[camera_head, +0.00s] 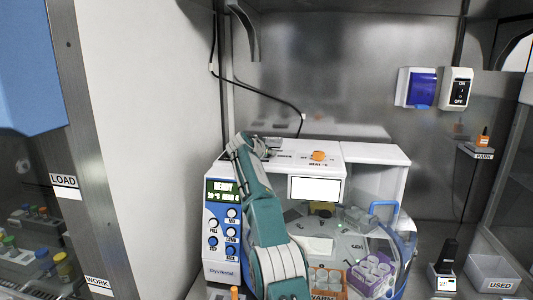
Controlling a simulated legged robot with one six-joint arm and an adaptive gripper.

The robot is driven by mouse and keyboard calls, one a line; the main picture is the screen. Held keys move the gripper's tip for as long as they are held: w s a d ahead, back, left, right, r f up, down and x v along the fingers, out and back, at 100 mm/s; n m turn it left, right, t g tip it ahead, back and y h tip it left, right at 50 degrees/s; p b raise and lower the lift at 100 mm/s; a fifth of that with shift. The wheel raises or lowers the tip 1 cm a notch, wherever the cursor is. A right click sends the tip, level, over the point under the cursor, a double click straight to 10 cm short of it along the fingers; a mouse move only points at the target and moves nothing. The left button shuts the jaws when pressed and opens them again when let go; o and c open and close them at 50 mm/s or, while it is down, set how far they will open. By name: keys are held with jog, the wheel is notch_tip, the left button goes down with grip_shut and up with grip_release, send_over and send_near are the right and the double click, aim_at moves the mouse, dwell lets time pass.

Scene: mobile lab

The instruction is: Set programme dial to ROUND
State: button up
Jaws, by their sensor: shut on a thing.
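A white benchtop machine (375,153) has a control panel (222,245) on its left front, with a lit display (222,190) that reads READY. My gripper (274,160) is at the top of the machine's left part, above the panel, with my teal and white arm reaching up to it. It is shut on what appears to be the programme dial, but the fingers and arm hide that dial and its pointer. Small dark lettering beside it on the top is too small to read. An orange knob (318,156) stands to the right of my gripper, apart from it.
Blue and white buttons sit on the panel. Right of my arm are a white screen (316,189), a clear-covered chamber and a purple rack (371,273). A USED bin (493,272) and a small black device (447,258) stand at right. A black cable hangs behind.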

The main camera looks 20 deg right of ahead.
jog(key=shift+f, duration=0.4)
jog(key=o, duration=1.2)
jog(key=shift+a, duration=0.1)
jog(key=shift+c, duration=0.2)
jog(key=shift+r, duration=0.15)
jog(key=shift+r, duration=0.15)
jog(key=shift+n+t+y, duration=0.3)
jog(key=shift+n+y, duration=0.1)
jog(key=shift+r+n+t+y, duration=0.1)
jog(key=shift+n+t+y, duration=0.7)
jog(key=shift+n+y, duration=0.35)
jog(key=shift+n+t+y, duration=0.6)
jog(key=shift+n+y, duration=0.15)
jog(key=shift+n, duration=0.1)
jog(key=shift+d+n+t+y, duration=0.2)
jog(key=shift+n+t+y, duration=0.2)
jog(key=shift+n+y, duration=1.75)
